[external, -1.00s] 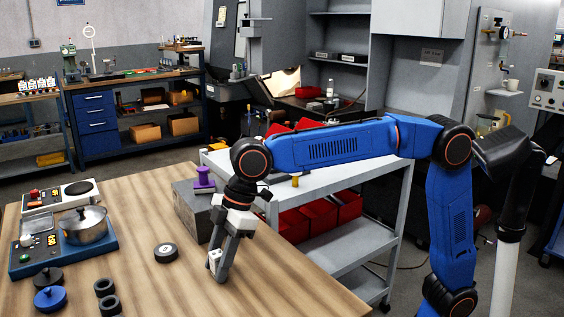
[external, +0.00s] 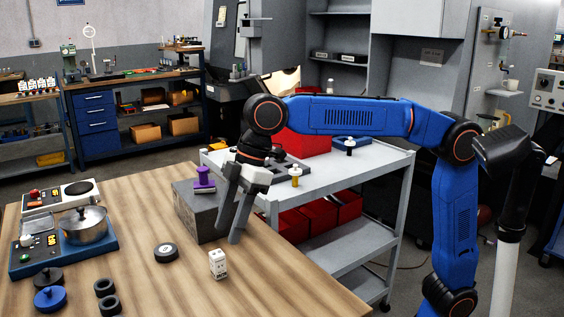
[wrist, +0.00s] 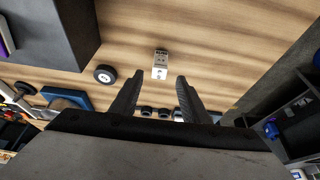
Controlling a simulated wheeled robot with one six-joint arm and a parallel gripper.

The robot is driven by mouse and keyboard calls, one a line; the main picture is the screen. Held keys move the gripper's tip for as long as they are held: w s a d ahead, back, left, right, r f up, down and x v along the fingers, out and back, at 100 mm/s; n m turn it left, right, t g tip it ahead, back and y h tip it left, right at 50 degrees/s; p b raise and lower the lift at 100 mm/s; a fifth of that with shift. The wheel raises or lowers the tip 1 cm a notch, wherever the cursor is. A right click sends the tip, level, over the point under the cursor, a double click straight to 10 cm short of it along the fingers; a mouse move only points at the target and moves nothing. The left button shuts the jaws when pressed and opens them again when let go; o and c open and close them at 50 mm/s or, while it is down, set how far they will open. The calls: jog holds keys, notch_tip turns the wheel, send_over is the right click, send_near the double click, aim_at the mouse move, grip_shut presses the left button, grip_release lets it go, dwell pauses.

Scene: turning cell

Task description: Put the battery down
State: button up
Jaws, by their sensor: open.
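The battery (external: 218,264), a small white block with dark lettering, stands upright on the wooden table (external: 130,222), near its right side. In the wrist view the battery (wrist: 160,65) lies beyond my fingertips, with nothing touching it. My gripper (external: 232,217) is open and empty, up and to the right of the battery in the external view, beside the grey block.
A grey block (external: 196,213) with a purple part (external: 204,182) on it stands behind the battery. A black round disc (external: 166,252) lies to its left. A hotplate unit with a pot (external: 84,226) and black rings (external: 107,296) are further left. A grey cart (external: 370,160) stands beyond the table.

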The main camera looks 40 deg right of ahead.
jog(key=shift+v, duration=1.1)
jog(key=w+d+f+m+t, duration=0.1)
jog(key=w+d+f+m, duration=0.2)
jog(key=d, duration=0.9)
jog(key=w+d+f+m+t+h, duration=0.1)
jog(key=w+d+m, duration=0.3)
jog(key=d, duration=0.8)
jog(key=w+d+f+m+t, duration=0.1)
jog(key=w+d+f, duration=0.35)
jog(key=d, duration=0.75)
jog(key=s+d+f+m+t+h, duration=0.1)
jog(key=s+d+f+m, duration=0.15)
jog(key=d, duration=0.55)
jog(key=s+d+f+m+h, duration=0.15)
jog(key=d+f, duration=0.25)
jog(key=d, duration=0.4)
jog(key=s+d+f+m+h, duration=0.1)
jog(key=s+d+f+m, duration=0.5)
jog(key=s+d+f, duration=0.3)
jog(key=d+f, duration=0.3)
jog(key=shift+s+d+t, duration=0.25)
jog(key=shift+d+t, duration=0.15)
